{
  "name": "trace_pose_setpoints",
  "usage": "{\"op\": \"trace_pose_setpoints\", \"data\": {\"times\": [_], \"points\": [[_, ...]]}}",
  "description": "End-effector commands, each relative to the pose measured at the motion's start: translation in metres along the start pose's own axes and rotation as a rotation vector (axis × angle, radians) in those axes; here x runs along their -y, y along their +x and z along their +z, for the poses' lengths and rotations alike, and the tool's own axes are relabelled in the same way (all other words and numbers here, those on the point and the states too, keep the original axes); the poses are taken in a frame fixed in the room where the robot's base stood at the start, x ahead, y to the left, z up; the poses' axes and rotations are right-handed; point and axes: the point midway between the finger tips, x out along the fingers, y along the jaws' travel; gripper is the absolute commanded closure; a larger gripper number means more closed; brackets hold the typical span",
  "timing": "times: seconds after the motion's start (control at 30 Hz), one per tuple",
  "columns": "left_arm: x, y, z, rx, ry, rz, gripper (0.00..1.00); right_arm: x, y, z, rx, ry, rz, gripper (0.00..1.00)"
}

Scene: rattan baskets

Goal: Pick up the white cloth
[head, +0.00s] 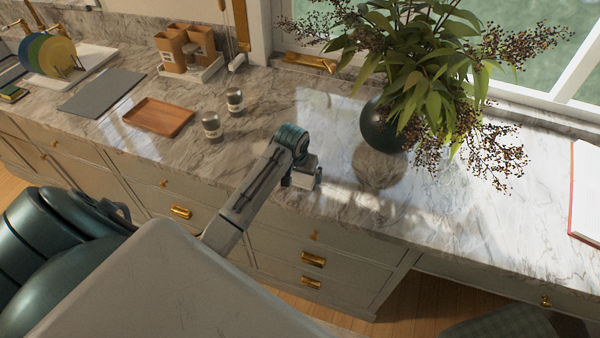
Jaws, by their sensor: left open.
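I cannot make out a white cloth anywhere in the head view. My left gripper (306,180) is at the end of the grey arm, over the front part of the marble countertop (255,165). It is open, and I see nothing held in it. Its fingers are small and partly hidden by the wrist. My right gripper is not in view.
A dark round vase (382,128) with leafy branches stands right of my left gripper. Two small jars (211,125), a wooden tray (158,116) and a grey board (101,92) lie to the left. An open book (587,190) is at far right. Drawers are below.

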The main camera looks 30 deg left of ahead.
Motion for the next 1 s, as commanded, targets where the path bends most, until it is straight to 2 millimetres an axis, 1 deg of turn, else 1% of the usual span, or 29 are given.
{"op": "trace_pose_setpoints", "data": {"times": [0.1,0.3,0.37,0.4,0.47,0.5,0.53,0.57,0.83,1.0], "points": [[0.0,0.006,0.0,0.0,0.0,-0.001,0.0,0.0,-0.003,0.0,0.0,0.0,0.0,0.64],[0.0,0.007,0.0,-0.001,0.0,-0.001,0.0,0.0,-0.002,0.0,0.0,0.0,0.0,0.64],[0.0,0.007,0.0,-0.001,0.0,-0.001,0.1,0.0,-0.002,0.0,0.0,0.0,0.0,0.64],[0.0,0.007,0.0,-0.001,0.0,-0.001,0.18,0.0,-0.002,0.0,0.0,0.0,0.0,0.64],[0.0,0.007,0.0,-0.001,0.0,-0.001,0.29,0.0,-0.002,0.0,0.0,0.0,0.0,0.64],[0.0,0.007,0.0,-0.001,0.0,0.0,0.32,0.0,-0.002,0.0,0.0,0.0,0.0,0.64],[0.0,0.007,0.0,-0.001,0.0,0.0,0.32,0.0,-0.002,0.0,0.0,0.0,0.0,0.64],[0.0,0.007,0.0,-0.001,0.0,0.0,0.36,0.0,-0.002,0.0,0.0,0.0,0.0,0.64],[0.0,0.005,-0.001,-0.002,0.0,0.0,0.36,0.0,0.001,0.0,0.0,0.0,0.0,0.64],[0.0,-0.006,-0.005,-0.006,0.001,0.001,0.36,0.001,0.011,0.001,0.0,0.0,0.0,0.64]]}}
